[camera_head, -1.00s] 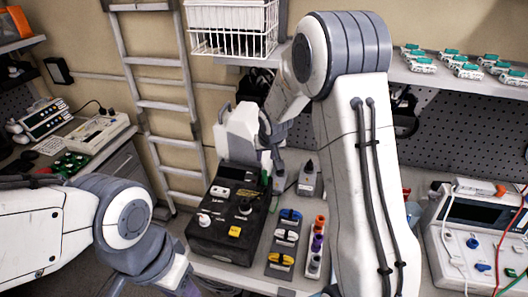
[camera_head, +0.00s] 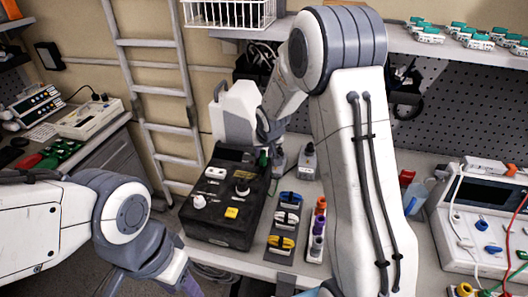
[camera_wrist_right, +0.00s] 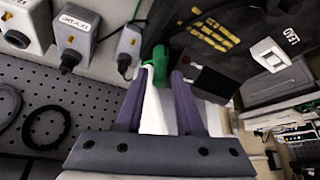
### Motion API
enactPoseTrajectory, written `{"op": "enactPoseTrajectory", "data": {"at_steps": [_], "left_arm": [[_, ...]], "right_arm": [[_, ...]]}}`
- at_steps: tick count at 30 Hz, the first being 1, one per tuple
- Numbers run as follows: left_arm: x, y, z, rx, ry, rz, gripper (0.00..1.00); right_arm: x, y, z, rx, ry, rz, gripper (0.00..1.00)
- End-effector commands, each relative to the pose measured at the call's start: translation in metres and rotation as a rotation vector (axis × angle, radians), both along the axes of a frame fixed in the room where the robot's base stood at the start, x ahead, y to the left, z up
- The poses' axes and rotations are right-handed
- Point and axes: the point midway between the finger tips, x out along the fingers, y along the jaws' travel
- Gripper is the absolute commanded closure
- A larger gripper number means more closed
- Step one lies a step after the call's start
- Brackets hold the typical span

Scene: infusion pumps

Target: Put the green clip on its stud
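The green clip (camera_head: 263,158) shows as a small upright green piece at the far right corner of the black box (camera_head: 222,240). In the right wrist view the green clip (camera_wrist_right: 158,62) fills the gap between the purple fingertips of my right gripper (camera_wrist_right: 160,72), which looks shut on it. In the head view my right gripper (camera_head: 272,158) is partly hidden by its own arm. The stud under the clip is hidden, so I cannot tell whether they touch.
A white container (camera_head: 235,115) stands behind the box. Blue, white and yellow clips (camera_head: 281,243) sit on a dark strip right of the box, beside a rack of coloured caps (camera_head: 318,228). Grey adapters (camera_head: 307,165) stand behind them. A white monitor (camera_head: 480,215) is at the right.

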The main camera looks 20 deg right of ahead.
Motion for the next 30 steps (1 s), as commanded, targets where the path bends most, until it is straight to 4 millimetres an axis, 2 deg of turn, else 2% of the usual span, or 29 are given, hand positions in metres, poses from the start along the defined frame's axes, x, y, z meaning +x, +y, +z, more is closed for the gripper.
{"op": "enactPoseTrajectory", "data": {"at_steps": [1, 2, 3, 11, 30], "left_arm": [[0.000, 0.000, 0.000, 0.000, 0.000, 0.000, 0.50], [0.000, 0.000, 0.000, 0.000, 0.000, 0.000, 0.50], [0.000, 0.000, 0.000, 0.000, 0.000, 0.000, 0.50], [0.000, 0.000, 0.003, 0.000, 0.000, 0.000, 0.50], [0.000, 0.000, 0.035, 0.000, 0.000, 0.000, 0.50]], "right_arm": [[0.000, 0.000, 0.000, 0.000, 0.000, 0.000, 0.84], [0.000, 0.000, 0.000, 0.000, 0.000, 0.000, 0.96], [0.000, 0.000, 0.000, 0.000, 0.000, 0.000, 1.00], [0.000, 0.000, 0.004, 0.000, 0.000, 0.000, 1.00], [0.000, 0.000, 0.042, -0.001, -0.001, 0.001, 1.00]]}}
